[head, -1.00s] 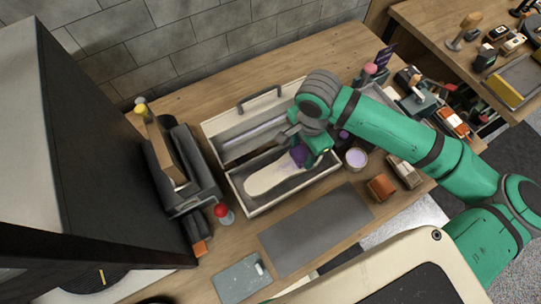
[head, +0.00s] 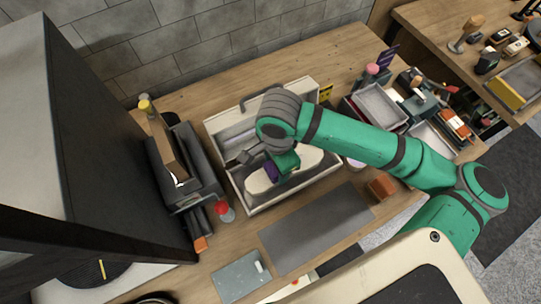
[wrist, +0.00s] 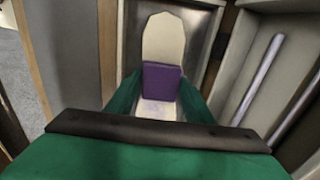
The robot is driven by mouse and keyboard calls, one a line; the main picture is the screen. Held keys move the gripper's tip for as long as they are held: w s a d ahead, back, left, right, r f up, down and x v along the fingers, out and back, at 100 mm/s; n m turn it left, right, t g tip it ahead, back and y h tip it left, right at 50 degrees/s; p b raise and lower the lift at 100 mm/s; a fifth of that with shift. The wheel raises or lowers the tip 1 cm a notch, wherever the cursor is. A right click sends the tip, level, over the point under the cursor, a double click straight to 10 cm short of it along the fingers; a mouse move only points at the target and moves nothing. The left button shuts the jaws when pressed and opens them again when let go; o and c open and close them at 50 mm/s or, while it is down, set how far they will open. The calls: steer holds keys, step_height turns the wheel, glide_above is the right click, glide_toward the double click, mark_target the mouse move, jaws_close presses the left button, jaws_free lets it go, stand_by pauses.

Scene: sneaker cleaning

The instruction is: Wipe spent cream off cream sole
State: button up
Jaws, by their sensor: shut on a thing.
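The cream sole (head: 312,160) lies lengthwise in the open light-coloured case (head: 238,196). My gripper (head: 281,172) is over the left half of the sole, shut on a purple cloth or pad (head: 271,170). In the wrist view the purple pad (wrist: 161,82) sits between my green fingers and appears to be against the sole (wrist: 163,38). The far part of the sole looks clean cream there. A faint purple-white smear (wrist: 157,109) shows on the near side of the pad. My arm hides part of the sole in the head view.
A grey mat (head: 318,228) lies in front of the case. A red-topped item (head: 224,210) stands close to its left front corner. An orange-brown block (head: 382,187) and grey trays (head: 379,106) are at the right. A dark rack (head: 183,170) stands left.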

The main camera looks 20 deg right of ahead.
mark_target(272, 171)
steer(key=shift+a+r, duration=0.2)
steer(key=shift+a, duration=0.25)
steer(key=shift+s+a+r, duration=0.1)
steer(key=shift+a+r, duration=0.1)
steer(key=shift+r, duration=0.25)
steer(key=shift+a+r, duration=0.2)
steer(key=shift+r, duration=0.25)
steer(key=shift+s+r, duration=0.1)
steer(key=shift+r, duration=2.9)
